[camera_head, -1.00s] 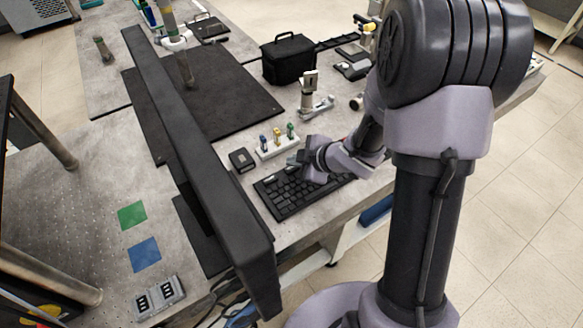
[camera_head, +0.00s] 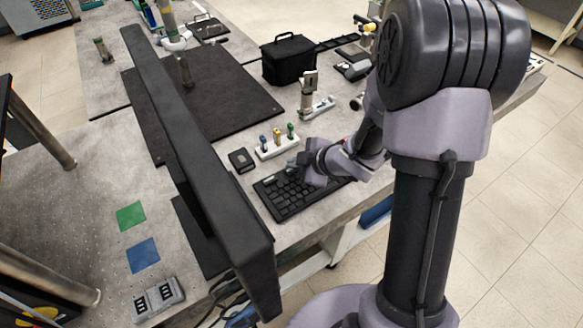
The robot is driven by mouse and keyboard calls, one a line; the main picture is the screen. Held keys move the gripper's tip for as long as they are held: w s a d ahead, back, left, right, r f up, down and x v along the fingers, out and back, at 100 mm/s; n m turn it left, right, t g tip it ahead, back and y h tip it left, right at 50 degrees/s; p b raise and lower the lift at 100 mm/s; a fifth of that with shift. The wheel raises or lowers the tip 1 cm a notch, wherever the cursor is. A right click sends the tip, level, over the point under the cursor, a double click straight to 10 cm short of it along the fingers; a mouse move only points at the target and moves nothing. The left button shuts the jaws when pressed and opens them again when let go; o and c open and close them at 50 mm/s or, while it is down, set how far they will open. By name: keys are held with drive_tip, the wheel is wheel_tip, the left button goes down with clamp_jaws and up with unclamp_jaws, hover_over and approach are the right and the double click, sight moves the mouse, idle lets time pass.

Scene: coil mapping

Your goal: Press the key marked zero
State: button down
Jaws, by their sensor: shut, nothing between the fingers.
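A black keyboard (camera_head: 287,196) lies on the grey table near its front edge. My gripper (camera_head: 297,163) is over the back edge of the keyboard, with my wrist above its right part. The gripper is shut and holds nothing. The fingertips are small and partly hidden, so I cannot tell whether they touch a key. The markings on the keys are too small to read, and my wrist covers some keys on the right, so I cannot pick out the zero key.
A white holder (camera_head: 277,151) with several coloured pieces stands just behind the gripper. A small black box (camera_head: 241,160) sits left of it. A long dark monitor (camera_head: 190,160) stands left of the keyboard. A black bag (camera_head: 291,60) and a microscope-like stand (camera_head: 314,103) are farther back.

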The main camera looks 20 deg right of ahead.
sight(294, 171)
idle(0.3)
drive_tip(key=shift+r+p, duration=0.75)
drive_tip(key=shift+p, duration=0.05)
drive_tip(key=shift+r, duration=0.1)
wheel_tip(294, 171, up, 5)
drive_tip(key=p, duration=0.5)
